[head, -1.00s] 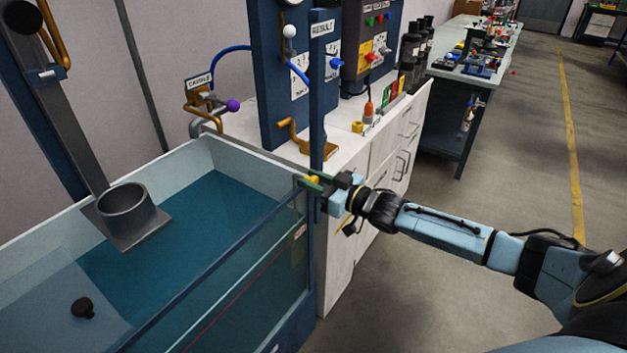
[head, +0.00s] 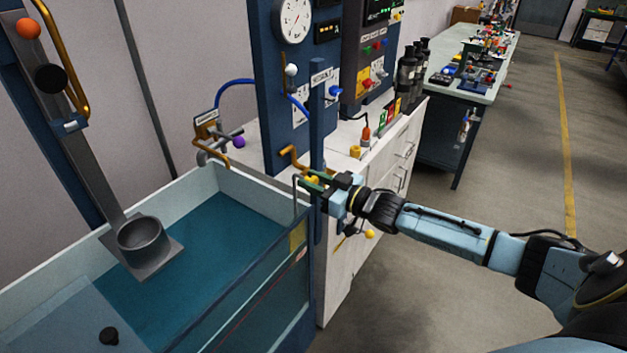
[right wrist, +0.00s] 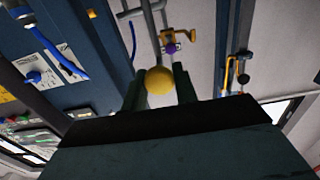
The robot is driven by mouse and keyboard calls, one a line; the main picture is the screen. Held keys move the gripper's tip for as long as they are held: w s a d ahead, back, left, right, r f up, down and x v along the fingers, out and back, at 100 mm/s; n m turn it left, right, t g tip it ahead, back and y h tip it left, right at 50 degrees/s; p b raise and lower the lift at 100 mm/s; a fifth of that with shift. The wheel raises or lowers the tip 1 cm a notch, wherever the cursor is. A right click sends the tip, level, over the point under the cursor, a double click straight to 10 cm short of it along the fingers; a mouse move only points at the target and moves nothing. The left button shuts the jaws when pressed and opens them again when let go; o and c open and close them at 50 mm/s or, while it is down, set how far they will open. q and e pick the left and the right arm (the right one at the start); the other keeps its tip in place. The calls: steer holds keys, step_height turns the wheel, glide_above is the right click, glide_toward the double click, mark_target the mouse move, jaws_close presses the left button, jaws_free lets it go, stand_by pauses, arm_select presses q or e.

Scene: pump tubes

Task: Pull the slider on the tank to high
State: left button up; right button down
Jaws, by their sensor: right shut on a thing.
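The tank (head: 60,265) holds blue-green water and fills the lower left of the head view. My right gripper (head: 313,184) is just above the tank's far right corner, shut on a yellow ball knob. The knob (right wrist: 160,80) shows between both fingers in the right wrist view. A thin grey bent rod (head: 295,197) rises at the corner beside the fingers. A yellow plate (head: 298,237) is on the tank's right-hand wall below. The fingers hide part of the knob and how it joins the slider. My left gripper is not in view.
A dark blue post (head: 317,130) stands close behind my right gripper. A white cabinet (head: 345,275) and a blue gauge panel (head: 275,90) are behind it. A purple knob (head: 239,142) sits on a valve at the back. The floor to the right is clear.

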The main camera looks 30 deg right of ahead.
steer(key=shift+w+r, duration=0.15)
steer(key=shift+r, duration=0.25)
steer(key=c, duration=1.3)
jaws_free()
steer(key=shift+c, duration=0.2)
steer(key=shift+o, duration=0.9)
steer(key=shift+f, duration=0.15)
steer(key=p+v, duration=0.1)
steer(key=v, duration=1.2)
steer(key=shift+s, duration=0.3)
steer(key=shift+d+f, duration=0.1)
steer(key=shift+d, duration=0.05)
